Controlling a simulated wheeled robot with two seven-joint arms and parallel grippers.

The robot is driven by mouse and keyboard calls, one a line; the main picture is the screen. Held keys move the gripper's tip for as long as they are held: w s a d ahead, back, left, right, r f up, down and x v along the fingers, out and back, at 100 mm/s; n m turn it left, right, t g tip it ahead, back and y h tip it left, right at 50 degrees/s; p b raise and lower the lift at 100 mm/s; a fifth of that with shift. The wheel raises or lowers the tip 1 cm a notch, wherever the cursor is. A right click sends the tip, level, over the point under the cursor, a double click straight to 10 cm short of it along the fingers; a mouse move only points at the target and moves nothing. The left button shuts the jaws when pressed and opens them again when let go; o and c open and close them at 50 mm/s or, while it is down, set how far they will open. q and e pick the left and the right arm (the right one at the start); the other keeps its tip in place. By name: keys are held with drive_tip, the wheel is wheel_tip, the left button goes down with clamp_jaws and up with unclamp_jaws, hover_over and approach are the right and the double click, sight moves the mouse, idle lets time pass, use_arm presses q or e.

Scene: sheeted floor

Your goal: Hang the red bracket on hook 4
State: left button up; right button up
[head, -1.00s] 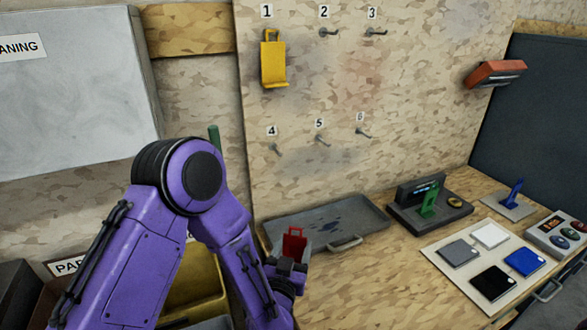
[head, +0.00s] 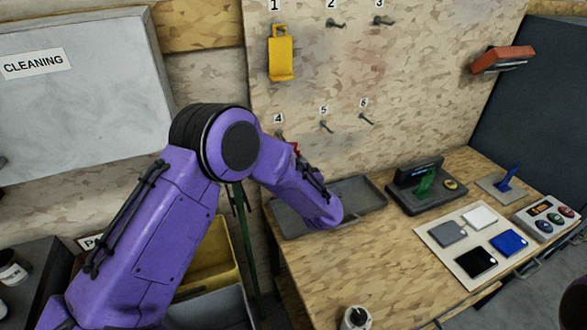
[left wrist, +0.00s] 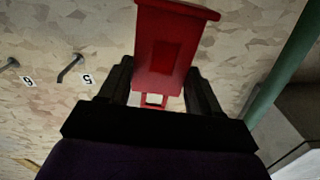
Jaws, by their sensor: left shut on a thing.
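The red bracket (left wrist: 150,30) is between the fingers of my left gripper (left wrist: 158,85) in the left wrist view. The gripper is shut on it, with the bracket's small loop showing between the fingers. In the head view only a sliver of the red bracket (head: 296,147) shows above my purple left forearm, which hides the gripper. Hook 4 (head: 280,134) is on the board just up and left of that sliver, with the bracket apart from it as far as I can tell. Hook 4 is not visible in the wrist view. My right gripper is not in view.
A yellow bracket (head: 281,60) hangs on hook 1. Hooks 2 (head: 335,23), 3 (head: 382,20), 5 (head: 326,126) and 6 (head: 366,118) are bare. A grey tray (head: 362,193) lies on the bench below. A green pole (head: 246,240) stands left of the bench.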

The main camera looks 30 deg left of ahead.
use_arm(q)
drive_tip(key=f+b+x, duration=0.1)
drive_tip(key=b+x, duration=0.2)
drive_tip(key=x, duration=0.4)
drive_tip(key=shift+f, duration=0.2)
idle(0.3)
drive_tip(key=shift+a, duration=0.1)
idle(0.4)
drive_tip(key=o, duration=1.2)
drive_tip(key=shift+o, duration=0.2)
drive_tip(key=b+v, duration=0.3)
drive_tip(key=v, duration=0.7)
drive_tip(key=shift+d, duration=0.25)
